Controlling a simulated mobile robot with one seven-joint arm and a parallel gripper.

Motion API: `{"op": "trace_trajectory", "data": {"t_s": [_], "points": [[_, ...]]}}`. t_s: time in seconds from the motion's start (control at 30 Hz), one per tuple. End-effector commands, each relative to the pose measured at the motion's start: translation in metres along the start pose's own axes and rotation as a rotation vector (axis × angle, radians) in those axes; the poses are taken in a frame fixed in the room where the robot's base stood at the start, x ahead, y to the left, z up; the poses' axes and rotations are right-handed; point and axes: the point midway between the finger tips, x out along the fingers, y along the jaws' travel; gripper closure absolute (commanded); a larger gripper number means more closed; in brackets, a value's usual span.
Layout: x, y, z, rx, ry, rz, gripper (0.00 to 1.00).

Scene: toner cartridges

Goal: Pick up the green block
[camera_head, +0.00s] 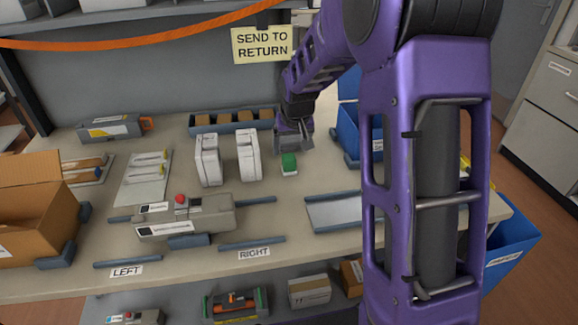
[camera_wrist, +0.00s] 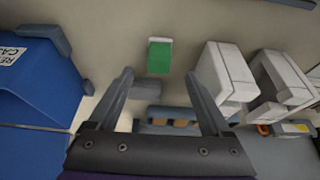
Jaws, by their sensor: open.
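The green block (camera_head: 289,162) stands on the bench, to the right of two white upright boxes, with a small white patch at its base. In the wrist view the green block (camera_wrist: 160,57) lies beyond my fingertips, roughly between their lines and a little apart from them. My gripper (camera_head: 293,142) is above and behind the block in the head view. In the wrist view my gripper (camera_wrist: 163,82) has its two fingers spread, with nothing held between them. A small grey piece (camera_wrist: 147,91) shows between the fingers; I cannot tell what it is.
Two white boxes (camera_head: 208,160) (camera_head: 248,155) stand close left of the block. A blue tray of brown pieces (camera_head: 232,119) lies behind. A blue bin (camera_head: 349,130) is at the right.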

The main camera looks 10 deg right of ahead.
Motion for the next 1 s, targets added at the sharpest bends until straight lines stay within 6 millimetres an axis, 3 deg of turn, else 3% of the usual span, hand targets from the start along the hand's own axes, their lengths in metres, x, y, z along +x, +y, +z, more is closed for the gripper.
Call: {"op": "trace_trajectory", "data": {"t_s": [0.1,0.37,0.6,0.93,1.0], "points": [[0.02,0.0,0.0,0.001,-0.001,0.0,0.18],[0.039,0.0,0.0,0.001,-0.001,0.0,0.18],[0.074,0.001,-0.002,0.001,-0.001,0.0,0.18],[0.082,0.001,-0.003,0.001,0.003,0.0,0.18],[0.082,0.001,-0.003,0.001,0.003,0.0,0.28]]}}
